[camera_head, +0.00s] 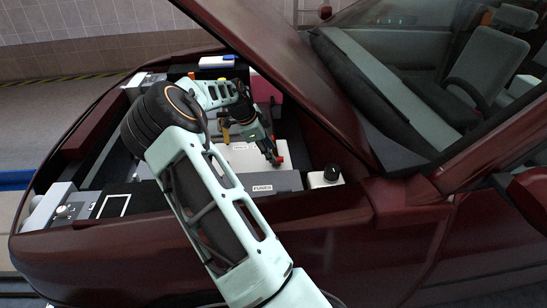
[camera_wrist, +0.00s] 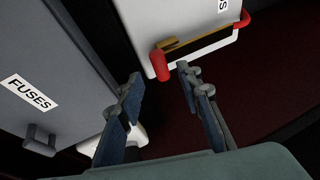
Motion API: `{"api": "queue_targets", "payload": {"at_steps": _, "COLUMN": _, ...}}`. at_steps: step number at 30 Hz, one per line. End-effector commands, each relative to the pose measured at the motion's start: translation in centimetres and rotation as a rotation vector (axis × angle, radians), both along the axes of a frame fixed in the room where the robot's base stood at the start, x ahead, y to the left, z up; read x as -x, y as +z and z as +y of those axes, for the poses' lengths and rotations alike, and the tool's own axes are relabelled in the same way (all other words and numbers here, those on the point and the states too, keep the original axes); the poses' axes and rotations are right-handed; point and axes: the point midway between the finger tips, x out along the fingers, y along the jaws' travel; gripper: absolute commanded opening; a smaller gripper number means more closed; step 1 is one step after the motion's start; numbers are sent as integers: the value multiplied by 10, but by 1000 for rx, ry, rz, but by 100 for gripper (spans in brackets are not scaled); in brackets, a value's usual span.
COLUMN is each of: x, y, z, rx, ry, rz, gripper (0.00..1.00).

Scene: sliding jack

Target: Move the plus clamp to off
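The plus clamp (camera_wrist: 161,66) appears to be the red handle at the near corner of a white box (camera_wrist: 148,22) in the wrist view; no plus mark is readable. A brown bar (camera_wrist: 182,43) runs from it along the box edge to a second red part (camera_wrist: 242,20). My gripper (camera_wrist: 158,78) is open, with one finger on each side and the red handle just beyond the gap between the tips. I cannot tell whether a finger touches it. In the head view my gripper (camera_head: 270,151) is over the white box (camera_head: 244,157), beside red (camera_head: 276,161).
A grey box marked FUSES (camera_wrist: 45,65) stands close on the left in the wrist view and also shows in the head view (camera_head: 262,181). A white block with a black cap (camera_head: 326,177) is right of it. The raised dark red hood (camera_head: 265,50) slopes close beside my arm.

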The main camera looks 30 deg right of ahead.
Motion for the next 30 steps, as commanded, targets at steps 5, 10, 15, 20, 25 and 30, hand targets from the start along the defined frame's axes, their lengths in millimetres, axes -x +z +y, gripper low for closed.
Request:
{"api": "queue_targets", "payload": {"at_steps": 5, "x": -1, "y": -25, "z": -12, "rx": 1, "ry": 1, "rz": 1, "gripper": 33}}
{"api": "queue_targets", "payload": {"at_steps": 10, "x": -2, "y": -35, "z": -18, "rx": 0, "ry": 1, "rz": 0, "gripper": 33}}
{"api": "queue_targets", "payload": {"at_steps": 15, "x": -2, "y": -36, "z": -18, "rx": -1, "ry": 1, "rz": 0, "gripper": 33}}
{"api": "queue_targets", "payload": {"at_steps": 20, "x": -2, "y": -36, "z": -18, "rx": -1, "ry": 1, "rz": 0, "gripper": 28}}
{"api": "queue_targets", "payload": {"at_steps": 25, "x": -2, "y": -36, "z": -18, "rx": 0, "ry": 2, "rz": -1, "gripper": 10}}
{"api": "queue_targets", "payload": {"at_steps": 30, "x": -2, "y": -36, "z": -18, "rx": 0, "ry": 2, "rz": -1, "gripper": 0}}
